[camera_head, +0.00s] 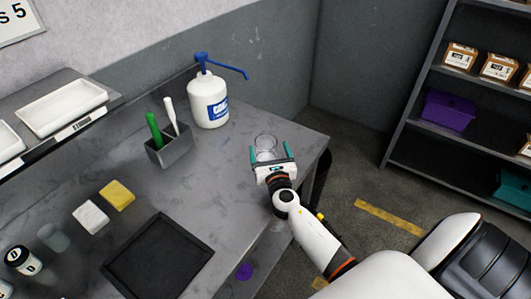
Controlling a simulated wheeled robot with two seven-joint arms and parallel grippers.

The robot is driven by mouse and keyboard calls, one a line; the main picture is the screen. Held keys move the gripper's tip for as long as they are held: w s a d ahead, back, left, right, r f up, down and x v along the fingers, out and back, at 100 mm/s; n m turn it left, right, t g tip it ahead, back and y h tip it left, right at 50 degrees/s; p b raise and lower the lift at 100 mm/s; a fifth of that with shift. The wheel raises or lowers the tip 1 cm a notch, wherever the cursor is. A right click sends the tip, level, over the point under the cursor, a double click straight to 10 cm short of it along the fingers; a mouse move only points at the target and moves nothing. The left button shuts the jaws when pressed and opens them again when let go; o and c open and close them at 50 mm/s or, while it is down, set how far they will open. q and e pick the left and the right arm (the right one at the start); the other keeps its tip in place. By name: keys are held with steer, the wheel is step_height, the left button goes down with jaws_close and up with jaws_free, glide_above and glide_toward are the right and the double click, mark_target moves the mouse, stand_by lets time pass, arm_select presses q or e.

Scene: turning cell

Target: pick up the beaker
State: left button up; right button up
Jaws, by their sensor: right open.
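A clear glass beaker (265,142) stands near the right end of the grey workbench (225,165). Its round rim shows just beyond my right gripper. My right gripper (270,150) is open, with its teal fingers pointing away from me, one to each side of the beaker. The lower part of the beaker is partly hidden by the gripper, and I cannot tell whether the fingers touch it. My left gripper is not in view.
A white pump bottle (208,103) with a blue spout stands behind, left of the beaker. A grey holder (171,149) holds two handled tools. A black tray (158,262), sponges and a translucent cup (53,237) lie left. Shelving (448,75) stands at right.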

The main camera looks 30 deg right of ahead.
mark_target(264, 137)
steer(key=shift+w+d+r, duration=0.15)
steer(key=shift+w+d, duration=0.05)
steer(key=shift+w, duration=0.4)
steer(key=x, duration=0.4)
steer(key=shift+w+f, duration=0.15)
steer(key=shift+f, duration=0.1)
steer(key=shift+a+r, duration=0.1)
steer(key=shift+c, duration=0.6)
steer(key=c, duration=1.1)
steer(key=shift+r, duration=0.1)
